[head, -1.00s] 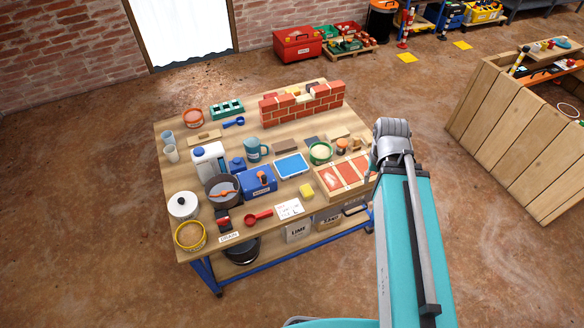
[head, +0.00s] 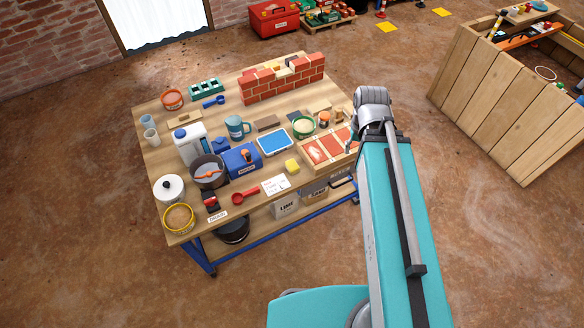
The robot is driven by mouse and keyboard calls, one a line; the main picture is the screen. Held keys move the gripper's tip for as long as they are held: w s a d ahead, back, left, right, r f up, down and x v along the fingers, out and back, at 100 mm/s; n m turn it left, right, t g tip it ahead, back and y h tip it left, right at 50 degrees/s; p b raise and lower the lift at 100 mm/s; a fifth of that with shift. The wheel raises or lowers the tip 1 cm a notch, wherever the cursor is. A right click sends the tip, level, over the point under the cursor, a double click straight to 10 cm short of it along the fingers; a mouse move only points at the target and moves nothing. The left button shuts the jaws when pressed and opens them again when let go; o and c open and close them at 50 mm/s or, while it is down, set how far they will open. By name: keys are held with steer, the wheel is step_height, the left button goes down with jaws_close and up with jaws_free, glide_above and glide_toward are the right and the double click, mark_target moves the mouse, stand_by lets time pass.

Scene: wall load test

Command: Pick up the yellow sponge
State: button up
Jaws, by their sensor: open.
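The yellow sponge (head: 292,166) is a small yellow block on the wooden workbench (head: 165,148), near its front edge. It lies between the blue tray and a white note card, left of the tray of red tiles. Nothing touches it from above. My arm reaches up on the right, and its elbow stands beside the bench's right end. Only a small grey part of my gripper (head: 351,146) shows at the arm's left edge, by the tile tray. It is open and apart from the sponge; most of it is hidden behind my arm.
Near the sponge are the blue tray (head: 275,141), the tile tray (head: 327,150), a white card (head: 275,185), a red scoop (head: 246,197) and a blue toolbox (head: 242,160). A brick wall piece (head: 282,80) stands at the back. A wooden crate (head: 500,110) stands right.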

steer(key=o, duration=0.4)
steer(key=shift+w+a+f+m+b, duration=0.3)
steer(key=shift+w+a+f+b, duration=0.2)
steer(key=shift+w+f+b, duration=0.2)
steer(key=m+b, duration=1.1)
steer(key=b, duration=0.4)
glide_above(294, 164)
step_height(294, 164, down, 16)
steer(key=shift+w+a+r, duration=0.1)
steer(key=shift+r, duration=0.15)
steer(key=shift+f, duration=0.1)
step_height(294, 164, down, 8)
steer(key=b, duration=0.9)
steer(key=shift+f, duration=0.2)
steer(key=shift+f, duration=0.15)
